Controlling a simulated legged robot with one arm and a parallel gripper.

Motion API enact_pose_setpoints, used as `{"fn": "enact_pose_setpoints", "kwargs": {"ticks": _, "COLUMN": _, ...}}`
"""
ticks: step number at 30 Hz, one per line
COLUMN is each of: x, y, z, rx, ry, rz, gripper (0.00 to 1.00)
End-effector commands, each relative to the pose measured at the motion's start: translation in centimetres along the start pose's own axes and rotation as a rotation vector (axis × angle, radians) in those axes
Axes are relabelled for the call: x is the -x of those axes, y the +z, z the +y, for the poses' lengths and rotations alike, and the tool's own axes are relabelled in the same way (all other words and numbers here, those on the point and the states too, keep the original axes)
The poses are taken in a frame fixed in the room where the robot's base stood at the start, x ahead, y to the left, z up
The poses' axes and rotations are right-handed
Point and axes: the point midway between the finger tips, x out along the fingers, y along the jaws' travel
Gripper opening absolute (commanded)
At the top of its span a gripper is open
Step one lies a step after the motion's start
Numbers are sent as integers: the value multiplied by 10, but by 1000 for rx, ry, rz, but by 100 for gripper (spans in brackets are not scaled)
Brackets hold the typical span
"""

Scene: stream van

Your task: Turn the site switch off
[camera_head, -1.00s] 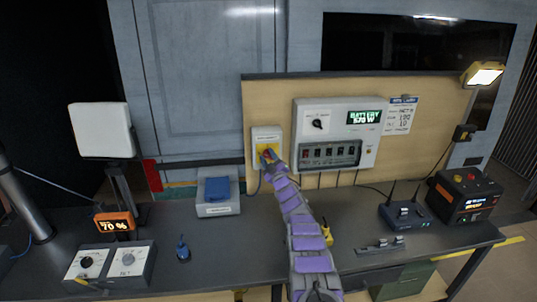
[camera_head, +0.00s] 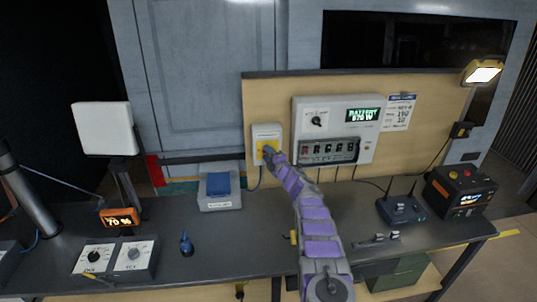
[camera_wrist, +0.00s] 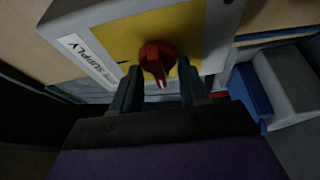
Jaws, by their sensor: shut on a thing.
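The site switch is a grey wall box (camera_head: 266,132) with a yellow plate (camera_head: 262,144), mounted on the wooden board at the left. In the wrist view the box (camera_wrist: 75,18) carries a label partly reading "SUPPLY", and a red rotary knob (camera_wrist: 157,57) with a white pointer mark stands out from its yellow plate (camera_wrist: 182,27). My gripper (camera_wrist: 160,88) is shut on the red knob, with one finger on either side. In the head view my gripper (camera_head: 270,155) is at the lower part of the box and hides the knob.
A grey panel (camera_head: 300,112) with a lit battery display stands right of the switch. A blue-topped box (camera_head: 219,203) sits on the bench below left. A router (camera_head: 402,210) and a black unit (camera_head: 460,195) are at the right.

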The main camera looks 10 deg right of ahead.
Motion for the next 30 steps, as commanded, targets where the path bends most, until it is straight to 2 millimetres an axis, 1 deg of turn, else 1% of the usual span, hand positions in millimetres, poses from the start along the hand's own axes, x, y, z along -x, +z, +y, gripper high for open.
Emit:
{"fn": "enact_pose_setpoints", "kwargs": {"ticks": 1, "x": 0, "y": -2, "z": -3, "rx": 13, "ry": -11, "rz": 1, "gripper": 13}}
{"fn": "enact_pose_setpoints", "kwargs": {"ticks": 7, "x": 0, "y": -1, "z": -4, "rx": 47, "ry": -26, "rz": 0, "gripper": 13}}
{"fn": "enact_pose_setpoints", "kwargs": {"ticks": 20, "x": 0, "y": -1, "z": -5, "rx": 53, "ry": -30, "rz": 0, "gripper": 13}}
{"fn": "enact_pose_setpoints", "kwargs": {"ticks": 21, "x": 0, "y": -1, "z": -6, "rx": 53, "ry": -30, "rz": 0, "gripper": 46}}
{"fn": "enact_pose_setpoints", "kwargs": {"ticks": 27, "x": 0, "y": -1, "z": -3, "rx": 54, "ry": -27, "rz": 1, "gripper": 66}}
{"fn": "enact_pose_setpoints", "kwargs": {"ticks": 28, "x": 0, "y": -1, "z": -2, "rx": 54, "ry": -26, "rz": 1, "gripper": 68}}
{"fn": "enact_pose_setpoints", "kwargs": {"ticks": 30, "x": 0, "y": -1, "z": -1, "rx": 54, "ry": -24, "rz": 1, "gripper": 68}}
